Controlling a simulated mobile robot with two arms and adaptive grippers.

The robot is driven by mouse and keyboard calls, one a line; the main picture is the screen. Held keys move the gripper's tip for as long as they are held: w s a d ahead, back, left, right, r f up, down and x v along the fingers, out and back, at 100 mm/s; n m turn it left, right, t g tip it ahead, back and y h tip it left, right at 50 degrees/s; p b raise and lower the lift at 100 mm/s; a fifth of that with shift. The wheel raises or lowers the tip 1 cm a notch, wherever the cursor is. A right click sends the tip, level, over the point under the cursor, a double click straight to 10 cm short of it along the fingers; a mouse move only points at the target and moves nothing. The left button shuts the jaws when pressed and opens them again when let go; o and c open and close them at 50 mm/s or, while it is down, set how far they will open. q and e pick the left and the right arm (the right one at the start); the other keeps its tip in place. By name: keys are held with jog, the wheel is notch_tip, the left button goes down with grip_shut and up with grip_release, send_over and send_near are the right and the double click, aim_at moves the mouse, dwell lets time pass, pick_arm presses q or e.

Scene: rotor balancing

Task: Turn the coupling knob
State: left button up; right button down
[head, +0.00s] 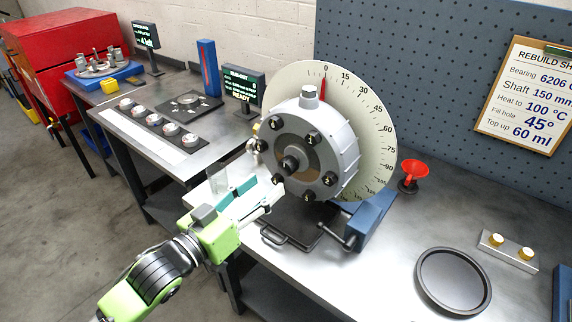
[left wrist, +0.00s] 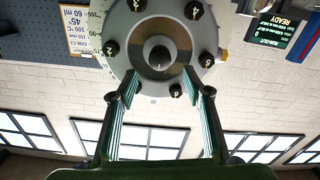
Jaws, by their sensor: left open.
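The coupling knob (head: 291,164) is a dark round hub at the centre of the grey motor's front face (head: 318,150). In the left wrist view the knob (left wrist: 160,57) shows just above the gap between my fingertips, with a light mark on its face. My left gripper (head: 256,187) is open and empty, in front of the motor and a little below and left of the knob in the head view. Its fingers (left wrist: 161,76) point at the motor face, one on each side of the knob's line, and appear apart from it. My right gripper is not in view.
Several black numbered bolt knobs ring the hub. A round dial (head: 375,135) stands behind the motor. A blue vise (head: 370,220) with a handle and a black tray (head: 300,232) are below. A red funnel (head: 414,172) and black dish (head: 454,280) stand right. A readout (head: 243,84) stands left.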

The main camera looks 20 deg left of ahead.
aim_at(284, 169)
pick_arm(q)
jog(key=p+x, duration=0.1)
jog(key=x, duration=0.7)
jog(key=shift+w+d+p, duration=0.15)
jog(key=shift+w+p, duration=0.25)
jog(key=shift+c, duration=0.3)
jog(key=c, duration=1)
